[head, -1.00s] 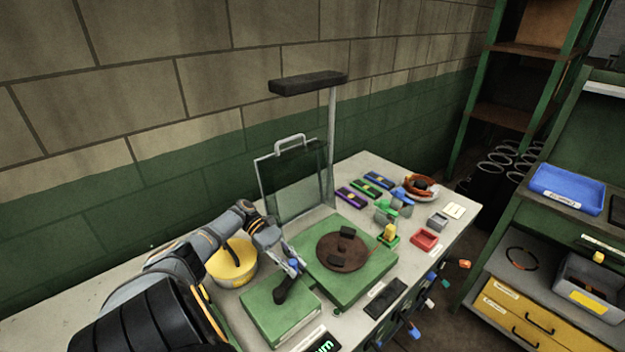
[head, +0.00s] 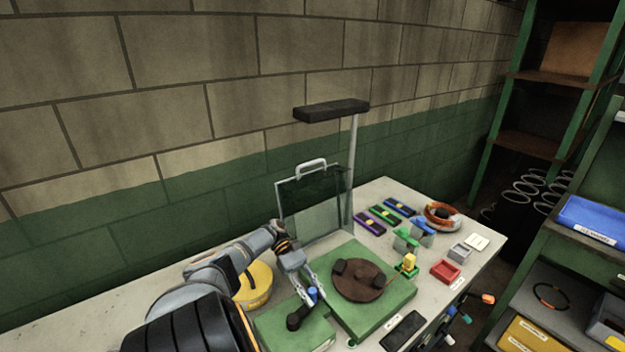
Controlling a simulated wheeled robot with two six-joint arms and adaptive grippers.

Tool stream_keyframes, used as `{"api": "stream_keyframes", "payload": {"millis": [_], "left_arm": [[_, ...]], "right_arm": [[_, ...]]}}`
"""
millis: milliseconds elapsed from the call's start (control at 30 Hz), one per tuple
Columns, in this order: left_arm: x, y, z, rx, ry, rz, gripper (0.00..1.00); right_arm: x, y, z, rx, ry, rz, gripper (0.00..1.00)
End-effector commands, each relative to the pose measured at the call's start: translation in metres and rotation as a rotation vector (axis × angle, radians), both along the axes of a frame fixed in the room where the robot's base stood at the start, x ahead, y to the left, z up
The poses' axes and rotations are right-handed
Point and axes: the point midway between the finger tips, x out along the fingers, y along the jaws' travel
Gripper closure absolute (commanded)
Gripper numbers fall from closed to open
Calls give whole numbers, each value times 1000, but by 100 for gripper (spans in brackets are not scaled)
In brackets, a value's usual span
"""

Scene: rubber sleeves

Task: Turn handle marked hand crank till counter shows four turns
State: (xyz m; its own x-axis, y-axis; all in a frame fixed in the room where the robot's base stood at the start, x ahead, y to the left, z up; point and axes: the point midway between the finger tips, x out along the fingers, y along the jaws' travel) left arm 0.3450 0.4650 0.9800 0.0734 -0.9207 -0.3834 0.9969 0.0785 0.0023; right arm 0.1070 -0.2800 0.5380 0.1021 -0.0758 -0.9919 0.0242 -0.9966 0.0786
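The hand crank is a black arm (head: 297,317) with a blue knob (head: 312,293) at its upper end, on top of a green box (head: 290,333) at the bottom of the head view. My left gripper (head: 310,290) reaches down to the knob, with its grey fingers beside it. The fingers are too small to tell whether they are closed on it. The crank's marking is not readable, and no counter reading shows. My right gripper is not in view.
Beside the crank box is a green base (head: 385,305) with a brown disc (head: 362,281). A yellow pot (head: 254,287) stands behind my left arm. A clear guard (head: 314,212) and lamp post (head: 352,175) stand behind. Small parts and a red tray (head: 445,271) lie to the right.

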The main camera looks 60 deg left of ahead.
Motion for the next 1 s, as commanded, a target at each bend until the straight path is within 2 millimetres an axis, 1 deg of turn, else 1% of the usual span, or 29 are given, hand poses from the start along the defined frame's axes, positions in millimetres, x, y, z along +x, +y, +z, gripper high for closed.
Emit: {"api": "stream_keyframes", "payload": {"millis": [33, 100, 367, 467, 567, 800, 900, 1000], "left_arm": [[0, 0, 0, -1, 0, 0, 61], [0, 0, 0, -1, 0, 0, 51], [0, 0, 1, -1, 0, 0, 51], [-1, 1, 5, 2, 0, 0, 51], [-1, 2, 20, 6, 2, -3, 51], [-2, 1, 75, 6, 7, -6, 51], [-2, 2, 87, 6, 5, -3, 51], [-1, 1, 96, 3, 3, -2, 51]], "right_arm": [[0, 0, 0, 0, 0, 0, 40], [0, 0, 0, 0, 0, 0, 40], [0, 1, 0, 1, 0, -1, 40], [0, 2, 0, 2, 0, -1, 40], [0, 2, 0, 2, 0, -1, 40], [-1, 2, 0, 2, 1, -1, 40], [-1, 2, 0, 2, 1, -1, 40], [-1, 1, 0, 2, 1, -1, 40]]}}
